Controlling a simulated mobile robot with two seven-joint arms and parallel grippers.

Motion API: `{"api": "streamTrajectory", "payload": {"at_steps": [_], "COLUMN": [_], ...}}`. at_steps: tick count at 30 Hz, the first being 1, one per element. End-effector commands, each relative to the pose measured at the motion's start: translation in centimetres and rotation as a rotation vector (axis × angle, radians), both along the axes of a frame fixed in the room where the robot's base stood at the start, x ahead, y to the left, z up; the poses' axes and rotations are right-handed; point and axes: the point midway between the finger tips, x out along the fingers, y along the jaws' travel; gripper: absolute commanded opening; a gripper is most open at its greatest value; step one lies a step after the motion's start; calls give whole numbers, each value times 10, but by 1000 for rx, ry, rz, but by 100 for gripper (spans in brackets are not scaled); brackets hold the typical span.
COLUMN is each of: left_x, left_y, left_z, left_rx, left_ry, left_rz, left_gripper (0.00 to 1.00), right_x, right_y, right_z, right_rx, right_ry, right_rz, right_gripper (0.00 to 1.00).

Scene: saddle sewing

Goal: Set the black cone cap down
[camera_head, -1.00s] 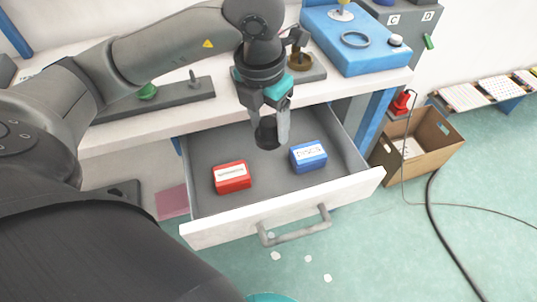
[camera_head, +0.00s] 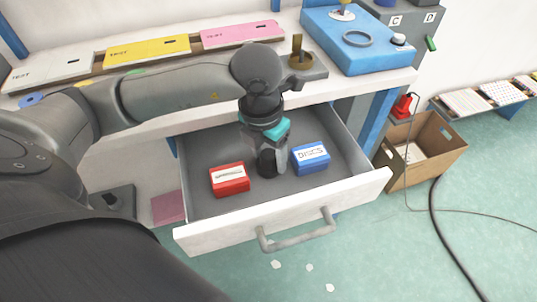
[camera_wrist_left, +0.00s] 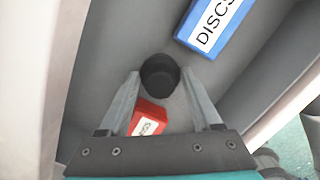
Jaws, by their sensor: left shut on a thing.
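My left gripper (camera_head: 272,165) reaches straight down into the open drawer (camera_head: 205,150) and is shut on the black cone cap (camera_head: 266,161). In the left wrist view the cap (camera_wrist_left: 160,74) sits between the two fingertips, with its dark round end facing the camera. The cap is low, close to the grey drawer floor; I cannot tell whether it touches it. It is between the red box (camera_head: 230,186) on the left and the blue DISCS box (camera_head: 310,166) on the right. My right gripper is not in view.
The drawer's white front (camera_head: 300,212) has a grey handle (camera_head: 297,232). The white bench (camera_head: 165,122) overhangs the drawer's back. It carries white, yellow and pink cards and a blue block (camera_head: 355,50). A cardboard box (camera_head: 430,150) stands on the floor at right.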

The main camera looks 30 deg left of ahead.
Motion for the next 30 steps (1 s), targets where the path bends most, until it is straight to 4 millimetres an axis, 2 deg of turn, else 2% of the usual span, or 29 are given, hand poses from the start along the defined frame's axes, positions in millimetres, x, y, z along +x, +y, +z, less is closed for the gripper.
{"api": "streamTrajectory", "payload": {"at_steps": [12,13,20,30], "left_x": [0,0,0,0], "left_y": [0,0,0,0], "left_z": [-3,-2,-2,-1], "left_rx": [0,0,0,0], "left_ry": [0,0,0,0], "left_rz": [0,0,0,0], "left_gripper": [13,69,94,95], "right_x": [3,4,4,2], "right_y": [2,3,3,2], "right_z": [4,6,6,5], "right_rx": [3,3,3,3], "right_ry": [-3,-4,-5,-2], "right_rz": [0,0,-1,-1], "right_gripper": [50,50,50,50]}}
